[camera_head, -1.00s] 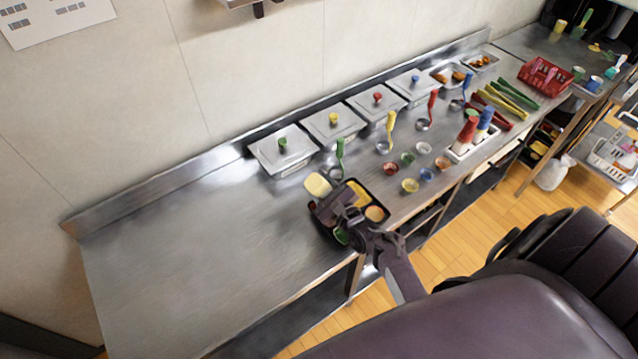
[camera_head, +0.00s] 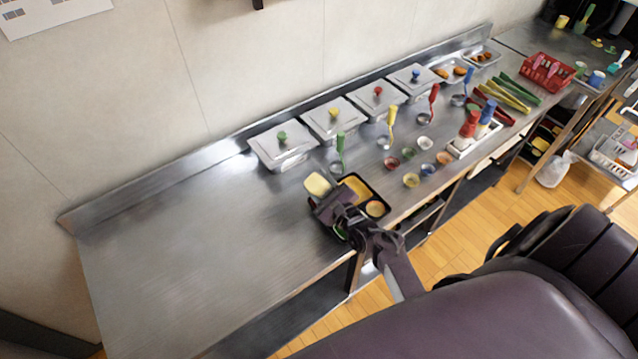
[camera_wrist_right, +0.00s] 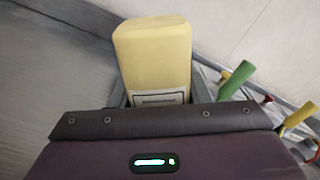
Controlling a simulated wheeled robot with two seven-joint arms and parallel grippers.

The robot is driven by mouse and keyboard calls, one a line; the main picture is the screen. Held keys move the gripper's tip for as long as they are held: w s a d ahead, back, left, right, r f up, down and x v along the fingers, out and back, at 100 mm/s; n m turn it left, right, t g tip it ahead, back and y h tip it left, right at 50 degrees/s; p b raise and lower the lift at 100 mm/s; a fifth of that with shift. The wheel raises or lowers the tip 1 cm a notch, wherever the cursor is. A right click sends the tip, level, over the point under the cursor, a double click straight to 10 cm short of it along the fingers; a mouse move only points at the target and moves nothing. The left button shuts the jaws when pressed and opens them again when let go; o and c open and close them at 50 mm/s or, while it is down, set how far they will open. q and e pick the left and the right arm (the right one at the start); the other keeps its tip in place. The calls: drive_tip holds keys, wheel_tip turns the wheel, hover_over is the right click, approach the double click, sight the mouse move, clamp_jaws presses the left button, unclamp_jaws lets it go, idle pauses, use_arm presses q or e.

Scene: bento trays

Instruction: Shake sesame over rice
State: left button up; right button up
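A black bento tray (camera_head: 385,204) lies near the table's front edge. It has a yellow compartment (camera_head: 355,186) and a round tan item (camera_head: 375,208); the rest is hidden by my right gripper. I cannot make out rice. My right gripper (camera_head: 324,201) is over the tray's left part. It is shut on a cream-yellow shaker (camera_head: 317,184), which projects past the fingers. In the right wrist view the shaker (camera_wrist_right: 155,55) shows as a pale block with a printed label between the fingers. No falling sesame is visible. My left gripper is not in view.
Several lidded steel containers (camera_head: 283,149) line the wall, with coloured-handled ladles (camera_head: 340,150) before them. Small coloured cups (camera_head: 411,180) and a white holder with red and blue bottles (camera_head: 468,132) stand to the right. The table's left half is clear.

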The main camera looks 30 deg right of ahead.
wheel_tip(320, 180, up, 3)
drive_tip(key=shift+f+p, duration=0.1)
drive_tip(key=shift+p, duration=0.5)
drive_tip(key=shift+r, duration=3.5)
